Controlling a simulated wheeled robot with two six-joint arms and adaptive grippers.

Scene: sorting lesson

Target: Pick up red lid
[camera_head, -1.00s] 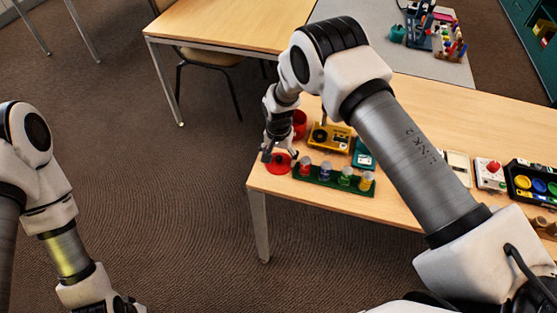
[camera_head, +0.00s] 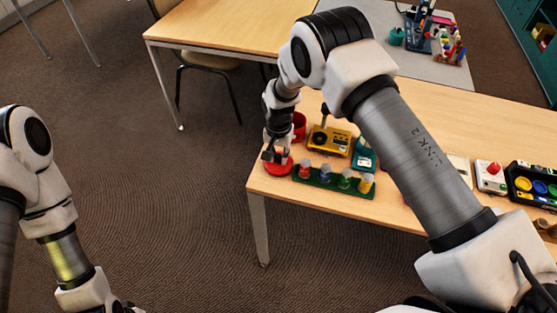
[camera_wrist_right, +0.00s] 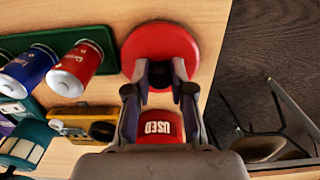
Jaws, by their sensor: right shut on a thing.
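The red lid (camera_head: 283,169) is a round disc at the near left corner of the table, left of the green rack. In the right wrist view the red lid (camera_wrist_right: 160,42) shows with its dark knob (camera_wrist_right: 160,74) between the fingers. My right gripper (camera_head: 274,156) is over the lid, pointing down. In the wrist view my right gripper (camera_wrist_right: 160,80) is shut on the lid's knob. I cannot tell whether the lid touches the table. My left gripper (camera_head: 122,306) is low at the left, cut off by the picture's bottom edge.
A red pot (camera_wrist_right: 160,127) marked "USED" stands behind the lid. The green rack (camera_head: 335,181) holds several coloured jars right of the lid. A yellow device (camera_head: 330,139) and a teal device (camera_head: 364,155) stand behind the rack. The table's left edge is close to the lid.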

